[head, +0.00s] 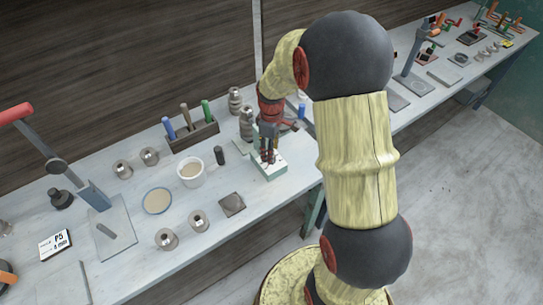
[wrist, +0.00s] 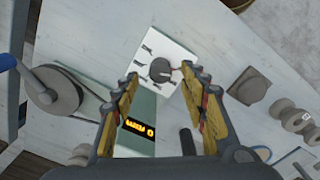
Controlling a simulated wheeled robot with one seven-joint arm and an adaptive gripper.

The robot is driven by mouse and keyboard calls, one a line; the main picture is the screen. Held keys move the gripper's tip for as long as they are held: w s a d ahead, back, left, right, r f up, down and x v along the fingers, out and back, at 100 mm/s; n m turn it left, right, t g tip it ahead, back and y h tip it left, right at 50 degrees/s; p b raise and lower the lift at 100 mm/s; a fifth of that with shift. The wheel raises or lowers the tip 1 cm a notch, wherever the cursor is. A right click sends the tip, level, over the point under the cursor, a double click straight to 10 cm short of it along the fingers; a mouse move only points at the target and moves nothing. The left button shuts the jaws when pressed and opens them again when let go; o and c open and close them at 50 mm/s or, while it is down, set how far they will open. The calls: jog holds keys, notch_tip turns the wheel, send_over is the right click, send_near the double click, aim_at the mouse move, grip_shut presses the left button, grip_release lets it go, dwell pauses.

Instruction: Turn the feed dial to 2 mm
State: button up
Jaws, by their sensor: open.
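The feed dial (wrist: 160,70) is a dark round knob on a white panel (wrist: 150,48) with several dark tick marks around it. A small reddish mark shows at the knob's right side. The panel tops a pale green box (wrist: 140,142), whose display (wrist: 140,128) has yellow characters and a "0"; the rest is too small to read. In the head view the box (head: 270,174) stands on the bench, its dial hidden by my gripper (head: 267,153). In the wrist view my gripper (wrist: 161,74) is open and empty, fingertips either side of the dial; I cannot tell whether they touch.
On the bench, left of the box, are a dark cylinder (head: 219,155), a white cup (head: 190,173), and a tool holder (head: 193,136). A grey block (head: 232,204) lies in front. Stacked metal pieces (head: 236,101) stand behind. A lever device (head: 94,196) is far left.

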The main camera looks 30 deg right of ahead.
jog(key=shift+f, duration=1.55)
jog(key=shift+c, duration=0.7)
grip_shut()
